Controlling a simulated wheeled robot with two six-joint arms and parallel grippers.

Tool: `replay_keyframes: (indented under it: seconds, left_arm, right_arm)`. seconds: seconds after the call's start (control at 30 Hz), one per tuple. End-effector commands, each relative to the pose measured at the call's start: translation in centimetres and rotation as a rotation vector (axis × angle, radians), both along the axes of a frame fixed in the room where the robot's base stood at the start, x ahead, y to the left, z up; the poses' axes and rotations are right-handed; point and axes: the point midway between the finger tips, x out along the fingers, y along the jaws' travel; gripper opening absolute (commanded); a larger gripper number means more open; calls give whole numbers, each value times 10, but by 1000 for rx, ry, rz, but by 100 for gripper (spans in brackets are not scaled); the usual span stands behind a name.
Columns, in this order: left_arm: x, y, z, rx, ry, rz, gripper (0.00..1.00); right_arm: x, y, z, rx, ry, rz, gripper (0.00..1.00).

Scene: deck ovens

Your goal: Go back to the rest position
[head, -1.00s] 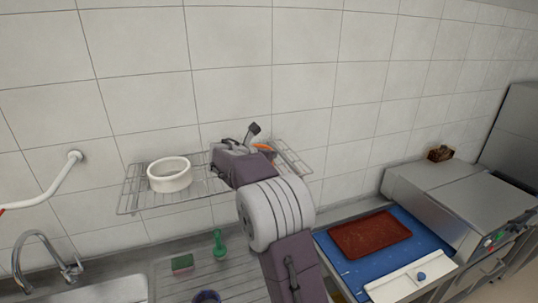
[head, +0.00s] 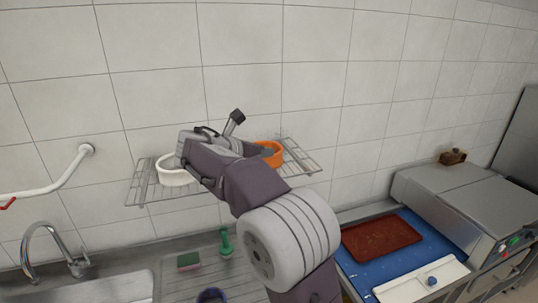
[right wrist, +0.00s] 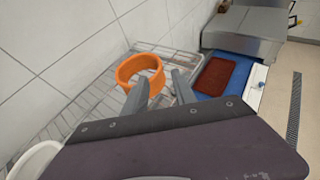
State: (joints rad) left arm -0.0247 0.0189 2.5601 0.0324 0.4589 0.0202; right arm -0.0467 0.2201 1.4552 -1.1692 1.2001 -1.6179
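My right arm reaches up in the head view to the wire wall shelf (head: 300,163). The orange bowl (head: 273,158) also shows in the head view, partly hidden by my wrist. A white bowl (head: 170,178) sits on the shelf's left, partly covered by my arm. My left gripper is not in view.
Right of my arm are a red-brown tray (head: 382,240) on a blue mat (head: 425,243), a white board (head: 420,284) and a steel appliance (head: 445,200). The tiled wall is close behind the shelf.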

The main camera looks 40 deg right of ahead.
Motion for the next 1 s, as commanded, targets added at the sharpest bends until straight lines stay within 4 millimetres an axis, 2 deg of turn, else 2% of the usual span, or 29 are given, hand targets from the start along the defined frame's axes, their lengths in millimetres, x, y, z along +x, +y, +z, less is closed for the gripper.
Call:
replay_keyframes:
  seconds: [0.13, 0.57, 0.67, 0.7, 0.77, 0.87, 0.9, 0.97, 1.0]
  left_arm:
    - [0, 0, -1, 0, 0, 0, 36]
    - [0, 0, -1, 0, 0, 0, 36]
    - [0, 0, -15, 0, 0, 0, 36]
    - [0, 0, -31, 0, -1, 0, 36]
    - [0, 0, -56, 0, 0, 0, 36]
    - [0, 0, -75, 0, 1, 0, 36]
    - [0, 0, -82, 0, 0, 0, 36]
    - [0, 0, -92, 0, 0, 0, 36]
    - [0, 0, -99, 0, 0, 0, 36]
  right_arm:
    - [-3, 6, 3, 0, -1, 0, 32]
    - [-3, 6, 3, 1, 0, -1, 32]
    - [-4, 5, -10, 1, -3, -3, 32]
    - [-6, 3, -21, 1, -12, -6, 32]
    - [-18, 1, -60, 13, 24, -14, 32]
    - [-38, 12, -132, 127, 109, -15, 32]
    - [-47, 18, -163, 191, 119, -25, 32]
    - [-61, 31, -209, 304, 115, -56, 32]
    - [-72, 42, -241, 387, 102, -92, 32]
